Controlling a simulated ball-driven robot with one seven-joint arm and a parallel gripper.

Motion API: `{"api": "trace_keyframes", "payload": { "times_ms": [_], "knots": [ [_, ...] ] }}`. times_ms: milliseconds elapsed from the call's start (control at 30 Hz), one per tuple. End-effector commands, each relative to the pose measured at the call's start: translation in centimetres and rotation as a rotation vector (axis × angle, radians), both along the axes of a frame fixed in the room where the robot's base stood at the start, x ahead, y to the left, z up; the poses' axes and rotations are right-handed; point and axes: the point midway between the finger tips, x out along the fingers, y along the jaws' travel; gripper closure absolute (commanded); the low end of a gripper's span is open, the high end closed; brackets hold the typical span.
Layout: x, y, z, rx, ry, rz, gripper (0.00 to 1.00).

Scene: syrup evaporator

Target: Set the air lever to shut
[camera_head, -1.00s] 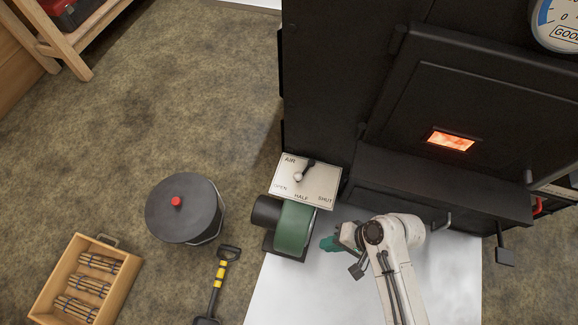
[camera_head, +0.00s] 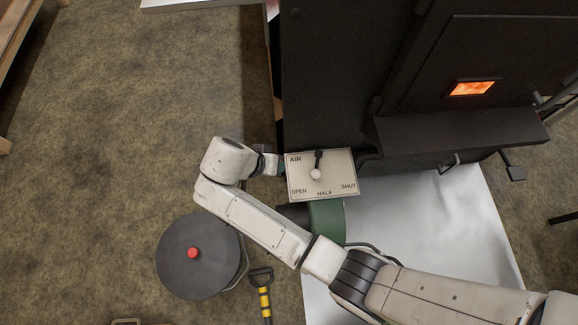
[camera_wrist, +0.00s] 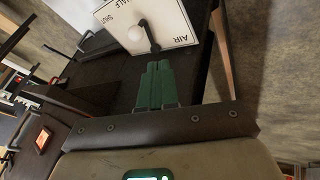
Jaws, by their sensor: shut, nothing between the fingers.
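The air lever (camera_head: 318,163) is a short black arm with a pale ball knob on a white plate (camera_head: 343,165) marked AIR, OPEN, HALF and SHUT. Its knob points down the plate, between OPEN and HALF, nearer HALF. My gripper (camera_head: 281,166) is at the plate's left edge, on the OPEN side, largely hidden by its own wrist. In the wrist view, the green fingers (camera_wrist: 159,65) are closed together and empty. They point at the plate's AIR edge, with the lever (camera_wrist: 150,36) just beyond the tips; contact cannot be told.
The black evaporator (camera_head: 340,80) with a glowing window (camera_head: 472,88) stands behind the plate. A green blower housing (camera_head: 327,222) sits below it. A lidded dark pot (camera_head: 193,262) and a yellow-banded shovel (camera_head: 264,298) are on the floor beneath my arm.

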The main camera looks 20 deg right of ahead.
Motion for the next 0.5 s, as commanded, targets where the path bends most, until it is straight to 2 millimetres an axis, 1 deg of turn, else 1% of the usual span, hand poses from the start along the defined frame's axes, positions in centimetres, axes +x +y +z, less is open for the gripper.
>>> {"api": "trace_keyframes", "payload": {
  "times_ms": [167,500],
  "knots": [
    [0.1,-0.9,-1.5,-0.007,0.001,-0.004,1.00],
    [0.7,-4.2,-7.3,-0.004,0.002,-0.003,1.00]
  ]
}}
